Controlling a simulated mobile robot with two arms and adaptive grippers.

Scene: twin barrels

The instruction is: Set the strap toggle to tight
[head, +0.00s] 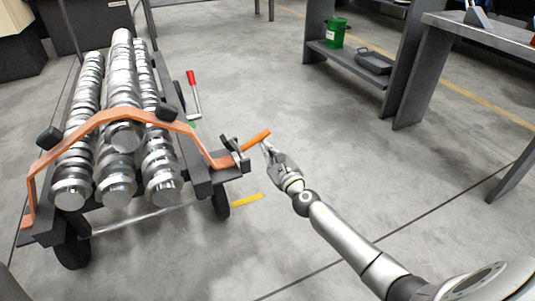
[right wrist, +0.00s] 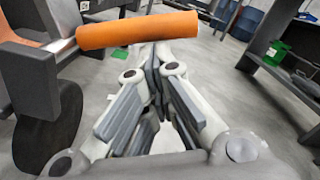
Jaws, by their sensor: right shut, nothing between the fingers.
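The strap toggle has an orange handle (head: 257,139) at the right side of a cart, beside a dark bracket (head: 235,150). The handle points out to the right and slightly up. An orange strap (head: 100,117) runs from there over the stacked metal shafts (head: 122,90). My right gripper (head: 267,149) is shut and empty, its tips close to the handle's outer end. In the right wrist view the orange handle (right wrist: 137,31) crosses above the shut fingers (right wrist: 155,60). I cannot tell whether they touch it. My left gripper is not in view.
A yellow mark (head: 247,200) lies on the floor near the wheel. Floor between is clear.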

